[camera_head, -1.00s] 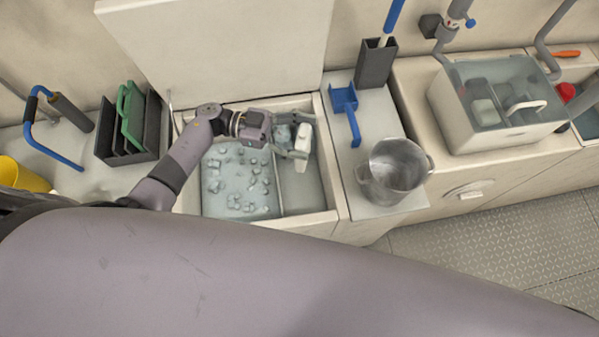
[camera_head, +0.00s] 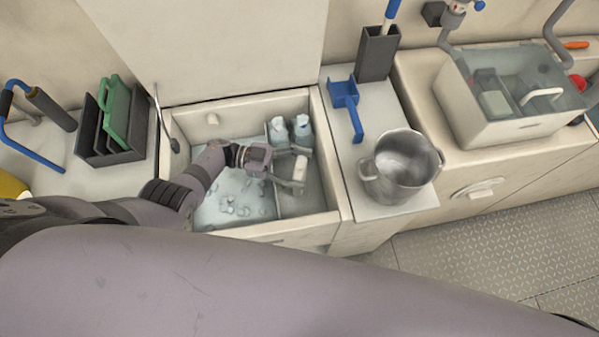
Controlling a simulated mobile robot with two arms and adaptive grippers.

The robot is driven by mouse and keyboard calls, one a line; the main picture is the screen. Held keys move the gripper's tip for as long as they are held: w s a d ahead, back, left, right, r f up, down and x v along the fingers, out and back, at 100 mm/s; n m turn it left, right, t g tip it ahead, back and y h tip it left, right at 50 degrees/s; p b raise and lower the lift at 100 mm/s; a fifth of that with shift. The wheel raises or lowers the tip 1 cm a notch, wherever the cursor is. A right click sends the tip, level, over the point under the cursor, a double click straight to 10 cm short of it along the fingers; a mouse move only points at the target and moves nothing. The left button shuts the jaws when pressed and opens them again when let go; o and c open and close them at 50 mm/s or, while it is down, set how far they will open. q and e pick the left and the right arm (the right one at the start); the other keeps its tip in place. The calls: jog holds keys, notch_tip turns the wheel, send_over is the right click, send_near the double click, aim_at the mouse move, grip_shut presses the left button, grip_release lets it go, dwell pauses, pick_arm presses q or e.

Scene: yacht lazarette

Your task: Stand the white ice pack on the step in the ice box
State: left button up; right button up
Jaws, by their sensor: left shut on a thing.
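The ice box (camera_head: 322,120) is open, with its lid raised behind it. My left gripper (camera_head: 292,172) is inside the box opening, shut on the white ice pack (camera_head: 301,167). The pack looks roughly upright, over the right part of the box; its lower end is partly hidden by a finger. I cannot tell whether it touches the surface below. The right part has a smooth grey surface (camera_head: 312,202), which seems to be the step. Loose ice (camera_head: 232,208) lies in the left part. My right gripper is not in view.
Two pale bottles (camera_head: 302,131) stand at the back right inside the box, behind the pack. A dark rack (camera_head: 112,135) with a green board stands to the left.

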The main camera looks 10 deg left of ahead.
pick_arm(q)
jog(key=shift+w+f, duration=0.1)
jog(key=shift+f, duration=0.7)
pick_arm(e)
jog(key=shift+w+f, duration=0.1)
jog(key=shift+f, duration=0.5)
pick_arm(q)
jog(key=shift+f+b, duration=0.15)
jog(key=shift+b, duration=0.25)
jog(key=o, duration=1.9)
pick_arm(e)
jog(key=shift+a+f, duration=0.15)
